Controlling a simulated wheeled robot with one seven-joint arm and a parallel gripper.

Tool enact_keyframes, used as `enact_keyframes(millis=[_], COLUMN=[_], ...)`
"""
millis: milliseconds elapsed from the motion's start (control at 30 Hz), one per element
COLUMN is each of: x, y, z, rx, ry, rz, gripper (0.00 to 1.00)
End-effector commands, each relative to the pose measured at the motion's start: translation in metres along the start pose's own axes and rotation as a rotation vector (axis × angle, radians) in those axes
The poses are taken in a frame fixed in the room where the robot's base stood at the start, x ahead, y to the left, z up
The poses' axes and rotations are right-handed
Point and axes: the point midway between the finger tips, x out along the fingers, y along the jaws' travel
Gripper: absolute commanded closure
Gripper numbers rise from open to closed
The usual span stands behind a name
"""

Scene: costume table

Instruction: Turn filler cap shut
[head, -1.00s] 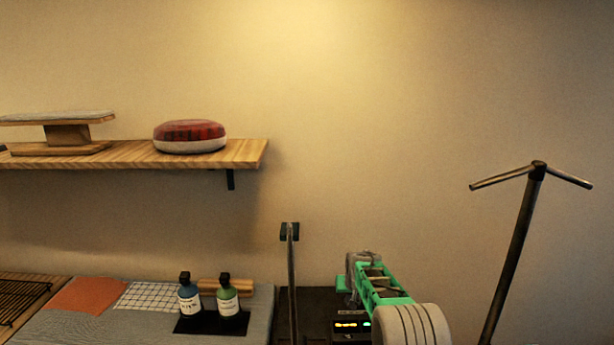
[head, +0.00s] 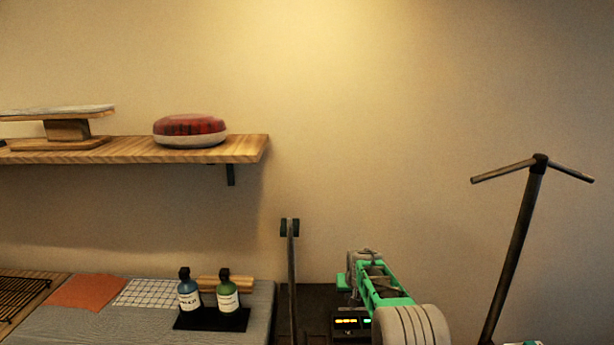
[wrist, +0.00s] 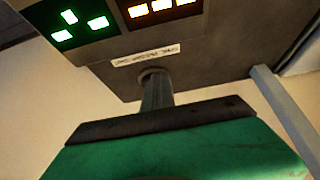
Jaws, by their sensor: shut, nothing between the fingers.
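A small round dark part (wrist: 153,73), possibly the filler cap, shows just below the label. My gripper (wrist: 156,84) is shut, its narrow dark fingers reaching from the green palm towards that round part. They overlap it in the picture; I cannot tell whether they touch. The cap's turn position cannot be made out.
A thin upright post (head: 291,270) stands left of my arm, and a dark T-topped pole (head: 515,250) to the right. Two bottles (head: 189,294) (head: 228,297) stand on a black tray (head: 210,320). A wooden shelf (head: 240,150) holds a red cushion (head: 190,126).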

Motion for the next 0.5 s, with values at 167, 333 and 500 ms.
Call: enact_keyframes(millis=[167,333,500], x=[-0.0002,-0.0003,-0.0004], y=[0.0011,0.0021,0.0047], z=[-0.0031,-0.0034,-0.0030], rx=[0.001,0.001,0.002], ry=[0.008,0.010,0.012], rz=[0.001,0.001,0.002], gripper=[1.00,1.00,1.00])
